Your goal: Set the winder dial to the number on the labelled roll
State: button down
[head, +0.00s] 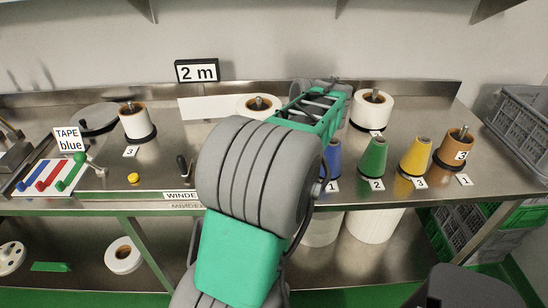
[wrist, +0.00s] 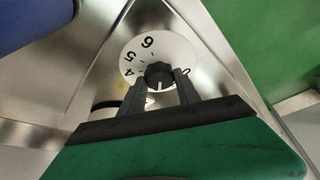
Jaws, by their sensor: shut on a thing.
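The winder dial (wrist: 165,45) is a white disc in the wrist view, with 4, 5, 6 and what looks like a 0 showing; its lower part is hidden by my fingers. At its centre is a black knob (wrist: 158,70) with a white line pointing down the picture. My gripper (wrist: 160,88) is shut on this knob. The number under the line cannot be read. In the head view my arm hides the gripper and dial. The labelled roll appears to be the brown cone (head: 450,146) at the right, with a small round tag (head: 461,155) that looks like a 3.
Blue, green (head: 374,157) and yellow (head: 415,157) cones stand right of my arm, with number cards in front. White rolls (head: 372,108) stand behind them. A "2 m" sign (head: 197,71) is at the back.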

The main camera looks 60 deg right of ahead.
jog(key=shift+w+r, duration=0.1)
jog(key=c, duration=0.9)
grip_release()
jog(key=p+v, duration=0.1)
jog(key=v, duration=0.6)
jog(key=shift+r, duration=0.3)
